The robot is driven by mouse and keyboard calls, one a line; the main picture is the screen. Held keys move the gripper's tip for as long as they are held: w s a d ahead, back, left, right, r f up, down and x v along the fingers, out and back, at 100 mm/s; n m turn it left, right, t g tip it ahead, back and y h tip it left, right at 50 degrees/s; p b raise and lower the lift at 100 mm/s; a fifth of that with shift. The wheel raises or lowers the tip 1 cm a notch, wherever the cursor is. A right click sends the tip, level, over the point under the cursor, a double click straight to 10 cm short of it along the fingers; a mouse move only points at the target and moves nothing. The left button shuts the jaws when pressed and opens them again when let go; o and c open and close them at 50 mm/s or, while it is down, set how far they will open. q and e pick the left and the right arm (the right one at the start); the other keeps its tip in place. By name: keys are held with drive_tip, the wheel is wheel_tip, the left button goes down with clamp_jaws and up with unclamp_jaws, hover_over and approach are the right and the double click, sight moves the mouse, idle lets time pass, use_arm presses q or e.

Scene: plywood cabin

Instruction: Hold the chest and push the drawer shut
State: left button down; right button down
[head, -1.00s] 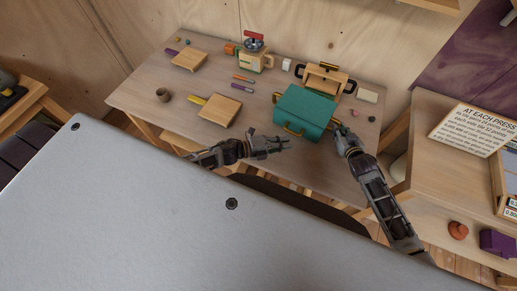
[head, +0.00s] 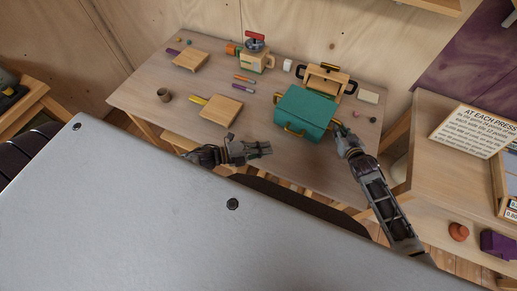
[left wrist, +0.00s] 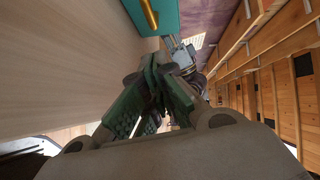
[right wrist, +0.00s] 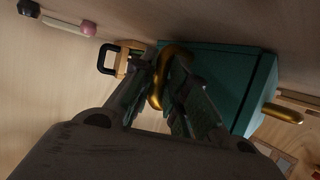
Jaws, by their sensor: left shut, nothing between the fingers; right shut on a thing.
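The teal chest (head: 307,106) stands on the table with gold handles on its sides. Its drawer front, with a gold pull (head: 294,131), faces the table's front edge; the pull also shows in the right wrist view (right wrist: 283,113). I cannot tell how far the drawer stands out. My right gripper (head: 339,127) is shut on the chest's right side handle (right wrist: 157,92). My left gripper (head: 268,148) is shut and empty, left of and in front of the drawer, apart from it. In the left wrist view a teal corner (left wrist: 152,16) shows beyond its fingers.
A wooden caddy with dark handles (head: 327,79) stands close behind the chest. The table (head: 262,112) is clear just left of the chest.

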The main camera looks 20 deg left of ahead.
use_arm(q)
drive_tip(key=shift+v, duration=1.2)
use_arm(e)
drive_tip(key=c, duration=1.3)
unclamp_jaws()
drive_tip(key=shift+s+d, duration=0.1)
drive_tip(key=shift+v, duration=5.9)
drive_tip(key=shift+r, duration=0.1)
use_arm(q)
drive_tip(key=shift+s, duration=0.1)
use_arm(e)
drive_tip(key=shift+d, duration=0.1)
